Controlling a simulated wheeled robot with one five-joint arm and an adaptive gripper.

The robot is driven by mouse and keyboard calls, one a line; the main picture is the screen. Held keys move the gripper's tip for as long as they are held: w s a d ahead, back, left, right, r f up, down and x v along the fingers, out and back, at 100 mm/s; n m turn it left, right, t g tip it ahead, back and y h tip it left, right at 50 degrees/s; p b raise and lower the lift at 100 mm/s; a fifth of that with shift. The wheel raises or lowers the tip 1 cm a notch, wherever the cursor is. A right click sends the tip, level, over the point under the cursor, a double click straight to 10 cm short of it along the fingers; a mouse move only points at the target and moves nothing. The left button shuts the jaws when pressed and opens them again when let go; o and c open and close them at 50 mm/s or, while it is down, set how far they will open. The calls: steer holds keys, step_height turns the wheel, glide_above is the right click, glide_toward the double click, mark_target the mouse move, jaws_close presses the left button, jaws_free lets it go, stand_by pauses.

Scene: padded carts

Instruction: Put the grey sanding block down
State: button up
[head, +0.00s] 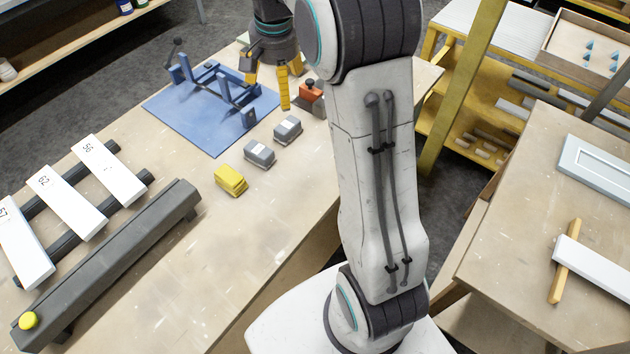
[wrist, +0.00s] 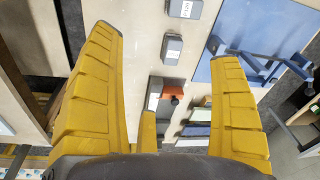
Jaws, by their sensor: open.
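Two grey sanding blocks with pale labels stand apart on the wooden bench, one nearer (head: 259,153) and one farther (head: 288,130). In the wrist view they show near the top (wrist: 185,8) and below that (wrist: 172,48). A third grey labelled block (wrist: 153,93) shows between my fingers in the wrist view, close beside an orange tool with a black knob (wrist: 172,90). In the head view my arm hides most of that spot. My gripper (head: 268,94) is open above the bench with its yellow fingers spread (wrist: 165,40). I see nothing held in it.
A yellow block (head: 230,180) sits left of the grey ones. A blue mat (head: 215,142) with a blue frame (head: 205,82) lies behind them. White numbered boards (head: 67,200) rest on dark bars at left. The bench front is clear.

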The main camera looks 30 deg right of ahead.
steer(key=s+a+n+t, duration=0.1)
steer(key=s+a+n, duration=0.2)
steer(key=s, duration=1)
steer(key=s+a+n+t, duration=0.1)
steer(key=s+a+n, duration=0.2)
steer(key=s, duration=1)
steer(key=shift+a+n+t, duration=0.15)
steer(key=shift+n+t, duration=0.15)
steer(key=shift+n, duration=0.9)
